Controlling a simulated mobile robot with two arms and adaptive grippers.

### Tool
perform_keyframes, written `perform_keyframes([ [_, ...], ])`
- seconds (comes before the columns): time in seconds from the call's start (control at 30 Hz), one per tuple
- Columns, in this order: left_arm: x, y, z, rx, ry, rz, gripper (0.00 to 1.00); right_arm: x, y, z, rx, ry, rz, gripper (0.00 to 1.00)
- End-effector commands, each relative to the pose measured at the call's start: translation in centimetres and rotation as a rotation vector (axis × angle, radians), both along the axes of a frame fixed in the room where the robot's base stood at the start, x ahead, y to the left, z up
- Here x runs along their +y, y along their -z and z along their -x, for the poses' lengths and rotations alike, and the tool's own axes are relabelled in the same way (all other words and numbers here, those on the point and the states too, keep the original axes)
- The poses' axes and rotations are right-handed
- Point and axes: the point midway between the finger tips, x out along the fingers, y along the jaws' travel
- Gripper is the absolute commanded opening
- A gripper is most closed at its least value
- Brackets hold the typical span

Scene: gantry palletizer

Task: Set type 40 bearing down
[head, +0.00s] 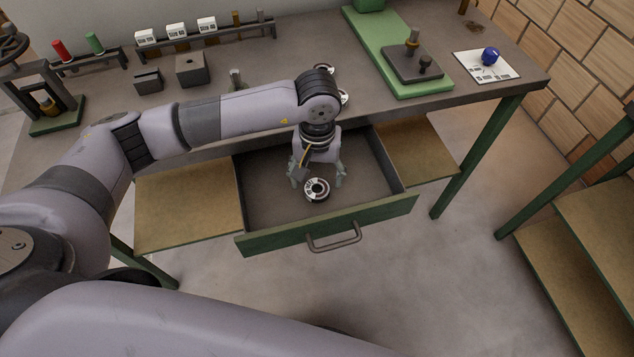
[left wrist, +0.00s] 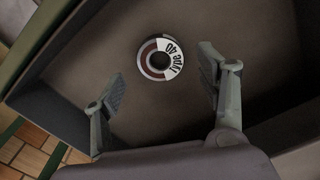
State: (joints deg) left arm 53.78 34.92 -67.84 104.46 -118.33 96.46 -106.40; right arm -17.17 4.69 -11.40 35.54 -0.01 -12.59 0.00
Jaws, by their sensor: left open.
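The type 40 bearing (head: 317,189) is a ring with a dark centre and a white label. It lies in the open drawer (head: 270,208), near the drawer's front. In the left wrist view the bearing (left wrist: 160,59) shows "type 40" on its label and rests on the drawer floor. My left gripper (head: 317,183) is over the drawer, pointing down. Its fingers are open and apart, with nothing between them in the left wrist view (left wrist: 160,92). The bearing lies just beyond the fingertips, clear of both. My right gripper is not seen.
The workbench (head: 110,103) stands behind the drawer. Two more rings, one of them a bearing (head: 325,69), lie near my left wrist on the bench. A green press plate (head: 395,50) and a white card with a blue knob (head: 489,56) are at the right.

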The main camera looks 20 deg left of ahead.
Motion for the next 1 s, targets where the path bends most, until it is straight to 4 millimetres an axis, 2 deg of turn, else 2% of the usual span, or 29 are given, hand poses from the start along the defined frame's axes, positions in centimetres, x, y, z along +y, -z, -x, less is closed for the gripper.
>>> perform_keyframes([
  [0.2, 0.0, -4.8, -0.1, -0.006, 0.000, 0.001, 0.66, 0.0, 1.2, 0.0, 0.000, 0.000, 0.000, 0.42],
  [0.4, 0.0, -7.7, -0.1, -0.004, -0.001, 0.000, 0.66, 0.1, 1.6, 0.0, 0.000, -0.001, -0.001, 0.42],
  [0.6, 0.0, -8.7, 0.0, -0.001, 0.000, 0.000, 0.66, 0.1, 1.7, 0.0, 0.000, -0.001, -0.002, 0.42],
  [1.0, 0.0, -8.6, 0.0, 0.000, -0.001, 0.000, 0.66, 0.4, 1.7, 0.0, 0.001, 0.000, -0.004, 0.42],
])
